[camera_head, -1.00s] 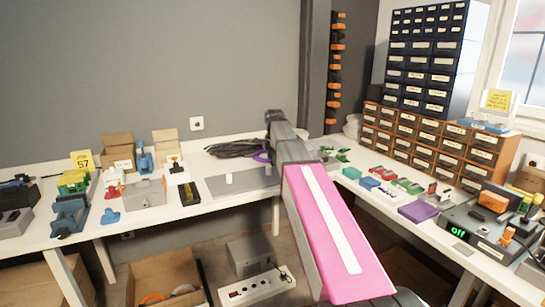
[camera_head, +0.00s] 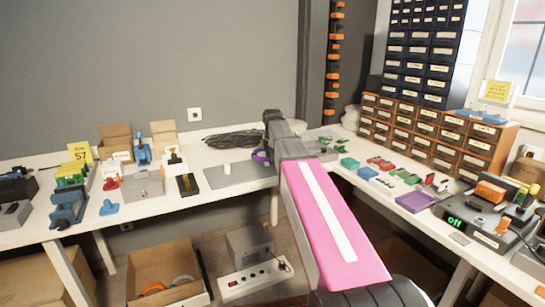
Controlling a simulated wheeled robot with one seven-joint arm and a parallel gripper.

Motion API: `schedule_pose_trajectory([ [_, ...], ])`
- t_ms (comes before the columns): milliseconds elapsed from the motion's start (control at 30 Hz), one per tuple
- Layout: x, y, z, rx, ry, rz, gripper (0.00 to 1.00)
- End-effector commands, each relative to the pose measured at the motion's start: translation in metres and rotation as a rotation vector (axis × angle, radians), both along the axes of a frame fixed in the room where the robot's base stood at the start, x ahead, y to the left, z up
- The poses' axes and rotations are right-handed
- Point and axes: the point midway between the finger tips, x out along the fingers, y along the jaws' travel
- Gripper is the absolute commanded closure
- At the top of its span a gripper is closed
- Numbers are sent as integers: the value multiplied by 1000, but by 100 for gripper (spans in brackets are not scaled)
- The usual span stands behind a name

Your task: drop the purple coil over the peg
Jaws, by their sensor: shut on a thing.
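The purple coil (camera_head: 261,156) shows at the left side of the end of my arm, over the back right corner of the grey plate. Part of it is hidden by my arm. My gripper (camera_head: 268,150) is shut on the coil; its fingertips are mostly hidden behind the wrist. A short white peg (camera_head: 227,169) stands upright on the grey plate (camera_head: 240,178), to the left of the coil. The coil is apart from the peg.
Black cables (camera_head: 234,139) lie behind the plate. Small coloured parts and a purple tray (camera_head: 416,201) lie on the right bench. An open carton (camera_head: 165,270) is below.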

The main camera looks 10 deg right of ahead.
Motion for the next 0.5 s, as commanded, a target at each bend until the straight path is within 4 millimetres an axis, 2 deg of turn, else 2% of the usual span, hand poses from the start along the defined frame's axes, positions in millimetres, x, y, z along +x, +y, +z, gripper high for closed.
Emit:
schedule_pose_trajectory([
  [500, 0, 0, -13, 0, -1, 0, 81],
])
